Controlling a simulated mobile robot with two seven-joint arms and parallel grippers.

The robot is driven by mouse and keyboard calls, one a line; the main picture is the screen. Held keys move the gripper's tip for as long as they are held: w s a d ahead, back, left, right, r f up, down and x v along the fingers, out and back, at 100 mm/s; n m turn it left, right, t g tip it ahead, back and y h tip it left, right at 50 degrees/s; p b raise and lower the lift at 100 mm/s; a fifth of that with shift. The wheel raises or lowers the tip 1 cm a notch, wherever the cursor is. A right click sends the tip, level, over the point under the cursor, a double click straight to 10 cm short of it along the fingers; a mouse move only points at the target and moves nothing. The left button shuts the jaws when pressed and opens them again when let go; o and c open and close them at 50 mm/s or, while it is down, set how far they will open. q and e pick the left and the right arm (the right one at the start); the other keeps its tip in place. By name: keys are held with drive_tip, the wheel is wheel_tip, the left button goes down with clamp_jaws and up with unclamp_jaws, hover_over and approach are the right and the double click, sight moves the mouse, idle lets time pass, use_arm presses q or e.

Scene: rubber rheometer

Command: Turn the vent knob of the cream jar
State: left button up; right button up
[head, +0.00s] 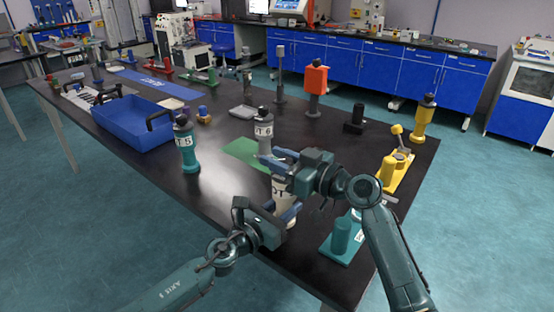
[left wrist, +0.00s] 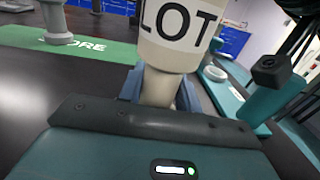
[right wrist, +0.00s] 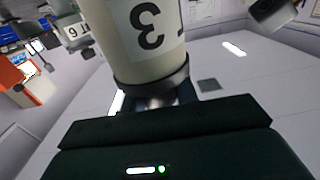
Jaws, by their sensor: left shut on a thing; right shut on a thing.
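The cream jar (head: 283,190) stands upright between my two grippers at the near side of the dark table. Its lettering "LOT" shows on the cream body in the left wrist view (left wrist: 180,25). My left gripper (head: 286,214) is shut on the jar's narrower lower part (left wrist: 160,88). My right gripper (head: 275,167) is at the jar's top, shut on the vent knob, which is mostly hidden between the fingers. The right wrist view shows the cream body with an upside-down "3" (right wrist: 150,30) and a dark collar (right wrist: 152,75) beside the fingers.
A green mat (head: 240,150) lies behind the jar, with a grey jar (head: 265,136) by it. A teal jar (head: 187,155) and blue crate (head: 118,130) stand left. A teal fixture (head: 342,238) and yellow fixture (head: 393,172) stand right, near the table edge.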

drive_tip(key=shift+w+d+f+m+t+h, duration=0.1)
drive_tip(key=shift+m+t+h, duration=0.8)
drive_tip(key=shift+t+h, duration=0.15)
drive_tip(key=shift+w+d+m+t+h, duration=0.1)
drive_tip(key=shift+m+t+h, duration=0.85)
drive_tip(key=shift+t, duration=0.1)
drive_tip(key=o, duration=1)
drive_tip(key=v, duration=1.2)
drive_tip(key=shift+s+a, duration=0.1)
drive_tip(key=shift+c, duration=0.2)
